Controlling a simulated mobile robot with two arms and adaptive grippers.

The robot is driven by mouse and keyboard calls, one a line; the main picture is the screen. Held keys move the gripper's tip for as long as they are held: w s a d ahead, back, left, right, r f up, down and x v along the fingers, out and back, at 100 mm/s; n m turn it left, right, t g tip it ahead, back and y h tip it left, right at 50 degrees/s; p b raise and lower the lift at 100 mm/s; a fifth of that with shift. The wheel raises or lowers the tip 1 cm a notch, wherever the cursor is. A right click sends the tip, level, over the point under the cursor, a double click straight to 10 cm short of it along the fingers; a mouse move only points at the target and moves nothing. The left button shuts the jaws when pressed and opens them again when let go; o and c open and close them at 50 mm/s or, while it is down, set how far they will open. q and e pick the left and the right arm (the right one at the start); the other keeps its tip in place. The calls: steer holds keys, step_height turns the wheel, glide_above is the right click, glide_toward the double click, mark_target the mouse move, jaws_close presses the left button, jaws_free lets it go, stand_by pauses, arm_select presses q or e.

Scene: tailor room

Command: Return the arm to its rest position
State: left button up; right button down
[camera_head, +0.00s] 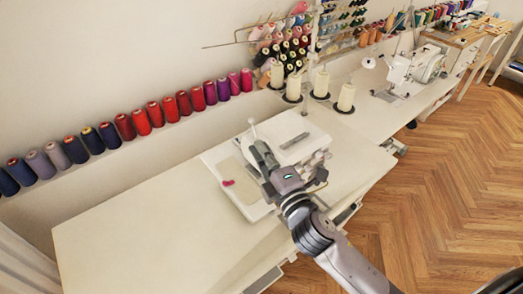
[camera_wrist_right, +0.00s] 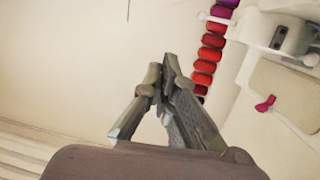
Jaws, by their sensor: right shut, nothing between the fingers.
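My right arm comes in from the lower right of the head view and reaches over the white sewing machine (camera_head: 304,133). My right gripper (camera_head: 262,150) is shut and empty, above the machine. In the right wrist view the right gripper (camera_wrist_right: 165,75) shows with its fingertips together and nothing between them. A small pink item (camera_head: 228,183) lies on the machine's pale plate, left of the gripper. It also shows in the right wrist view (camera_wrist_right: 265,104). My left gripper is not in view.
The white table (camera_head: 130,235) is bare on its left side. Several thread spools (camera_head: 141,122) line a wall ledge. Cream cones (camera_head: 346,97) stand behind the machine. A second sewing machine (camera_head: 415,70) stands farther right. Open wooden floor (camera_head: 440,190) lies at the right.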

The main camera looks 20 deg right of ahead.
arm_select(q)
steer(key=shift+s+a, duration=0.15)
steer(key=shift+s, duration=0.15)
